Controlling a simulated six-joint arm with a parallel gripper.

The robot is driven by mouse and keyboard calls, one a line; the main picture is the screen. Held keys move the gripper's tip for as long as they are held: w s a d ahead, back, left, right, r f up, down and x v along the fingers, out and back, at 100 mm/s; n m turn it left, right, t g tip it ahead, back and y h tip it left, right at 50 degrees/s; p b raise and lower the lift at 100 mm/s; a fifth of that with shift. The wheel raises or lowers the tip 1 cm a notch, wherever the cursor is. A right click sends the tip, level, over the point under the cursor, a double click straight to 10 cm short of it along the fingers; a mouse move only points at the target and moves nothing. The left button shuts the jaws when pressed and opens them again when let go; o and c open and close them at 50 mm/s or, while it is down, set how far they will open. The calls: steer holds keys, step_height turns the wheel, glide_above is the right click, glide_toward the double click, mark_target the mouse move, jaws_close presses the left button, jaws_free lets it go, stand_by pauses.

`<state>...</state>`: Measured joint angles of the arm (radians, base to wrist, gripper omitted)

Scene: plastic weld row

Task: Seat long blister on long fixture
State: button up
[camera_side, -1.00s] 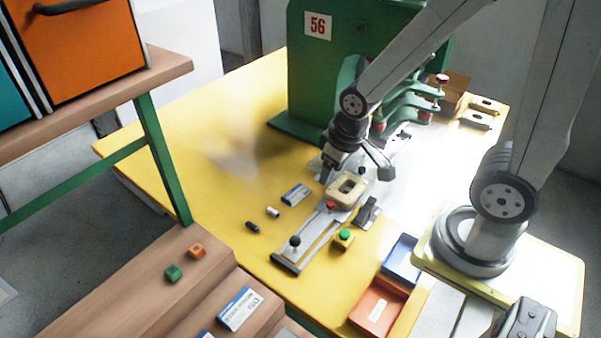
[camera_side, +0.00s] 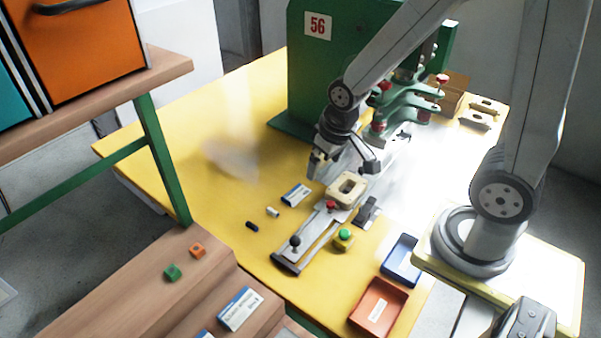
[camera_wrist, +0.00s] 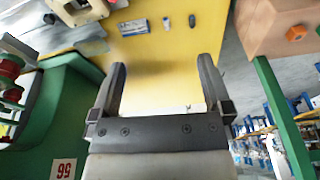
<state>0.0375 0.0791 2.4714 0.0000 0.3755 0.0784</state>
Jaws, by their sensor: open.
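My gripper (camera_side: 320,163) is open and empty, above the yellow table beside the green press. In the wrist view its two fingers (camera_wrist: 162,66) stand wide apart with only yellow tabletop between them. A beige block with an oblong opening (camera_side: 361,187) sits on the metal slide, to the right of and below my gripper. It also shows at the top left of the wrist view (camera_wrist: 88,14). I cannot tell whether it is the long fixture. No blister is clearly seen; a faint, blurred pale patch (camera_side: 230,160) lies on the table left of my gripper.
The green press (camera_side: 315,75) stands behind my gripper. A blue-white box (camera_side: 296,195) and small white and black cylinders lie left of the slide. Beige plates (camera_side: 482,107) lie at the back right. Blue (camera_side: 402,262) and orange (camera_side: 379,307) trays stand in front.

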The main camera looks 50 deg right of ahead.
steer(key=w+d+f+m, duration=0.2)
steer(key=w+d+m, duration=0.25)
steer(key=w, duration=0.25)
steer(key=m+g, duration=0.2)
steer(key=m, duration=1)
glide_above(323, 165)
steer(key=s+a, duration=0.1)
steer(key=a, duration=0.1)
step_height(323, 165, down, 15)
steer(key=shift+d+r, duration=0.1)
steer(key=shift+d, duration=0.05)
steer(key=shift+f, duration=3.5)
steer(key=c, duration=0.7)
steer(key=shift+o, duration=0.2)
steer(key=shift+r, duration=0.2)
